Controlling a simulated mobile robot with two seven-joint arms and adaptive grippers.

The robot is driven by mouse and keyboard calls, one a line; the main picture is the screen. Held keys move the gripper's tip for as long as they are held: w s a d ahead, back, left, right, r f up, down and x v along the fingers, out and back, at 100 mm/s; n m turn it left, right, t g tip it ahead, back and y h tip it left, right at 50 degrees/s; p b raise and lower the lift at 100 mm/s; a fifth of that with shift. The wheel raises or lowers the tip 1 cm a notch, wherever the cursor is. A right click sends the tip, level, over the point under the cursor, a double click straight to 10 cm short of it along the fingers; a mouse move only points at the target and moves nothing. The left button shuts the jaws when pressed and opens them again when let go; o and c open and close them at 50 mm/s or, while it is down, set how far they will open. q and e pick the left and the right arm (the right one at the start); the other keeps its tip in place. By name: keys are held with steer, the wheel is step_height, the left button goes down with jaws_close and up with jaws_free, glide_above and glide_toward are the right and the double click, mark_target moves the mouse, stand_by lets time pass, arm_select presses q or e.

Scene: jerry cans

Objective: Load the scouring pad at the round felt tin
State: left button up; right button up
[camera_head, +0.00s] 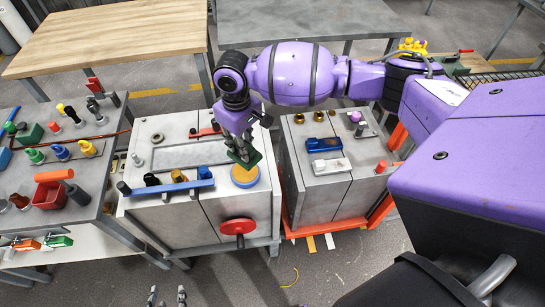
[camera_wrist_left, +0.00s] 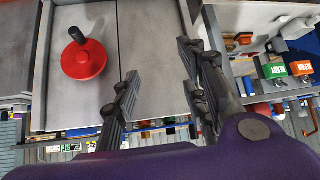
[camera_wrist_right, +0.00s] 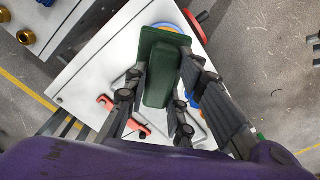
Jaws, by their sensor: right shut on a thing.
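The scouring pad, a dark green block with a wider flat plate (camera_wrist_right: 158,80), is between the fingers of my right gripper (camera_wrist_right: 163,72). In the head view my right gripper (camera_head: 237,146) points down, and the pad (camera_head: 246,160) is at its tips. The round felt tin (camera_head: 245,178), blue-rimmed with a yellow-orange top, lies under the pad on the grey cabinet top. Its rim (camera_wrist_right: 172,27) shows partly behind the pad in the right wrist view. I cannot tell whether pad and tin touch. My left gripper (camera_wrist_left: 158,65) is open and empty, low before the cabinet's front.
A blue bar handle (camera_head: 172,187) and black knobs stand left of the tin on the cabinet. A red hand wheel (camera_head: 238,227) juts from its front. A second cabinet (camera_head: 335,185) with blue and white blocks stands to the right. A tool-laden table (camera_head: 90,205) is at left.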

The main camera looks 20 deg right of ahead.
steer(key=shift+a+r+n, duration=0.1)
steer(key=shift+a+n, duration=0.3)
steer(key=shift+a, duration=0.15)
steer(key=shift+d+f, duration=0.25)
steer(key=shift+f, duration=0.3)
step_height(320, 180, down, 4)
steer(key=shift+s+a+r+b, duration=0.1)
steer(key=shift+r+b, duration=0.05)
steer(key=shift+b, duration=0.7)
steer(key=shift+f, duration=0.35)
steer(key=shift+f+b, duration=0.35)
arm_select(q)
steer(key=shift+s+a+f, duration=0.4)
steer(key=shift+s+f, duration=0.1)
steer(key=shift+f, duration=0.15)
steer(key=shift+s+a+f, duration=0.4)
steer(key=shift+s+f, duration=0.1)
steer(key=shift+f, duration=0.1)
steer(key=shift+w+d+r, duration=0.1)
steer(key=shift+w+d, duration=0.05)
steer(key=shift+w, duration=0.15)
arm_select(e)
steer(key=shift+r, duration=0.1)
arm_select(q)
steer(key=shift+s+a+f+g, duration=0.2)
steer(key=shift+s+f+g, duration=0.1)
steer(key=shift+s, duration=0.2)
arm_select(e)
steer(key=shift+f, duration=0.25)
